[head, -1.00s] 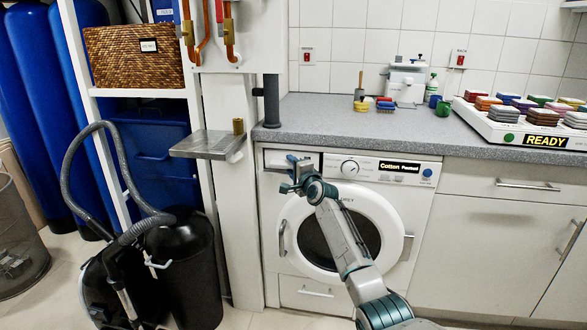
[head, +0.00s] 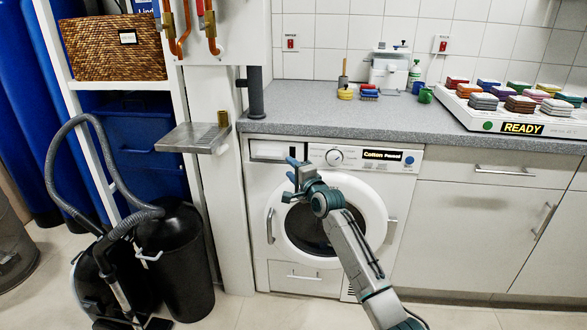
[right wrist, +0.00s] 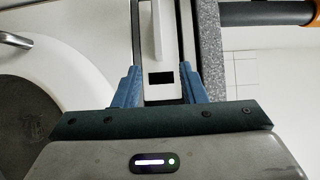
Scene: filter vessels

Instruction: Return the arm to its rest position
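My right arm reaches up from the bottom of the head view in front of the washing machine (head: 355,275). Its gripper (head: 291,176) is just below the detergent drawer front (head: 268,150), to the upper left of the round door. In the right wrist view the two blue fingers (right wrist: 160,88) stand apart with nothing held between them. White machine front with a dark rectangle shows beyond the gap. I cannot tell whether the fingers touch the machine. My left gripper and arm are not in view.
A grey worktop (head: 330,115) runs above the machine. A small metal shelf (head: 192,138) with a brass cup (head: 223,118) juts out to the left. A vacuum cleaner (head: 100,285) and black bin (head: 180,260) stand on the floor at left. A READY tray (head: 470,120) sits at right.

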